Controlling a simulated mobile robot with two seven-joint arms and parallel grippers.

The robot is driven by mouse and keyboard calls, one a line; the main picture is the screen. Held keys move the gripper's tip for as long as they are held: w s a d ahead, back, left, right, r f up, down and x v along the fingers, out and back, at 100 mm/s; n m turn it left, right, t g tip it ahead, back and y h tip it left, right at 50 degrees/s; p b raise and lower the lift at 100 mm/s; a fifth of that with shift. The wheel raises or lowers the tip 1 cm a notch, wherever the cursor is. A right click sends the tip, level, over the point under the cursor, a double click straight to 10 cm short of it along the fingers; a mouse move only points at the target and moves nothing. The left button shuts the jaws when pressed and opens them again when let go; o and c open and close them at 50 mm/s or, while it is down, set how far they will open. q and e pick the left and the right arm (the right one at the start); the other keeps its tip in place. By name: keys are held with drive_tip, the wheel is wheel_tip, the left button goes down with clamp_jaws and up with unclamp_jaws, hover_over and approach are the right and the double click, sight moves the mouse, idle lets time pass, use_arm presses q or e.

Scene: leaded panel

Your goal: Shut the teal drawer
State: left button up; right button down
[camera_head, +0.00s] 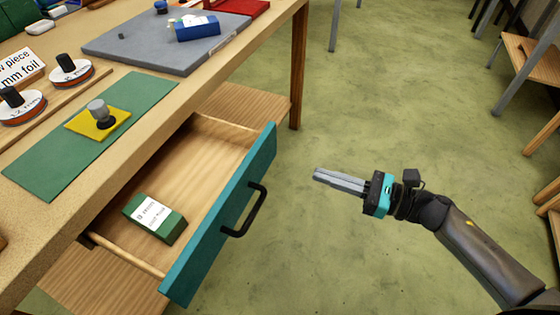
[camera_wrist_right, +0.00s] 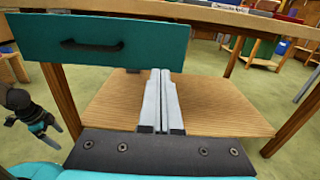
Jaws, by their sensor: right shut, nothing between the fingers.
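The teal drawer (camera_head: 226,215) stands pulled out from under the table in the head view, its front panel facing right with a black bar handle (camera_head: 257,207). A green box with a white label (camera_head: 156,218) lies inside it. In the right wrist view the drawer front (camera_wrist_right: 150,42) fills the upper left, with the handle (camera_wrist_right: 92,45) on it. My right gripper (camera_head: 316,175) is shut and empty, to the right of the drawer front and apart from it. Its fingers also show in the right wrist view (camera_wrist_right: 160,75). My left gripper is not visible in the head view.
The table (camera_head: 190,100) carries a green mat (camera_head: 48,165) with a yellow square, a grey board (camera_head: 130,42), spools and a blue box (camera_head: 197,29). A wooden lower shelf (camera_head: 250,105) sits below the drawer. The green floor right of the drawer is clear; wooden stools stand far right.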

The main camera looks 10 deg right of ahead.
sight(201, 143)
drive_tip(key=x, duration=0.9)
drive_tip(key=shift+w+a+b, duration=0.25)
drive_tip(key=shift+a+b, duration=0.05)
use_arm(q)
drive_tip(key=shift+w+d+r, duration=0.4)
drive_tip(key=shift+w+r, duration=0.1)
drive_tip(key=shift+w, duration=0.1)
use_arm(e)
drive_tip(key=shift+w+a, duration=0.1)
drive_tip(key=shift+a, duration=0.1)
